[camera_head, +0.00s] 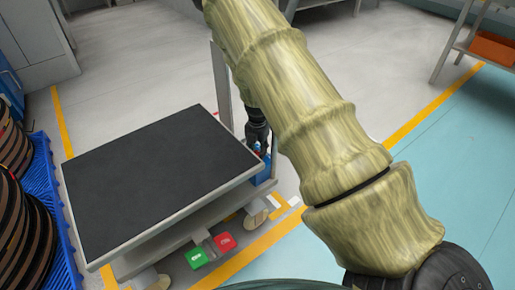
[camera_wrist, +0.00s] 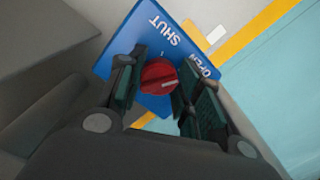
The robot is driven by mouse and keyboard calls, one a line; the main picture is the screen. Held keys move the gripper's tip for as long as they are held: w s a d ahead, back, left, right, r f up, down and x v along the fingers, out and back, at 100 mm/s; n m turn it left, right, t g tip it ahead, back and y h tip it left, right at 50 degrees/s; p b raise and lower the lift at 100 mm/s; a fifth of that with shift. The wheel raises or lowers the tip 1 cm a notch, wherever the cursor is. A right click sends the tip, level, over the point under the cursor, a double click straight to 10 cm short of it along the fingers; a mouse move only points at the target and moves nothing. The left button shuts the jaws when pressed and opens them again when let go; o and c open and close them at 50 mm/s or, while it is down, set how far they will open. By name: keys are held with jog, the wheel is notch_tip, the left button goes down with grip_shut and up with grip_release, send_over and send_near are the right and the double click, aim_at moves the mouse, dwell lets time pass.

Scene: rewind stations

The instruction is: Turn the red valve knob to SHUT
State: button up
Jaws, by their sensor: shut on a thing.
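The red valve knob (camera_wrist: 157,76) sits on a blue plate (camera_wrist: 138,38) lettered SHUT and OPEN in the wrist view. A pale mark on the knob lies on its right side, on the OPEN side rather than toward SHUT. My gripper (camera_wrist: 156,82) is shut on the knob, with one dark finger on either side. In the head view my gripper (camera_head: 259,147) reaches down at the cart's right edge. The blue plate (camera_head: 262,173) shows only in part there, and the knob is mostly hidden.
A cart with a dark flat top (camera_head: 150,180) stands left of my gripper. A blue pallet with reels (camera_head: 62,235) is at the left. Open floor lies behind the cart.

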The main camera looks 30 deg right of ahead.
jog(key=n+p, duration=0.2)
jog(key=p, duration=0.1)
jog(key=shift+r, duration=0.3)
jog(key=n+p, duration=0.3)
jog(key=p, duration=0.1)
jog(key=shift+a+n, duration=0.1)
jog(key=shift+n, duration=0.3)
jog(key=n+p, duration=0.3)
jog(key=shift+w+f+n+p, duration=0.1)
jog(key=shift+n+p, duration=0.2)
jog(key=shift+a+f+n+p, duration=0.1)
jog(key=shift+f+n+p, duration=0.05)
jog(key=shift+n+p, duration=1.15)
jog(key=shift+n, duration=0.5)
jog(key=o, duration=1)
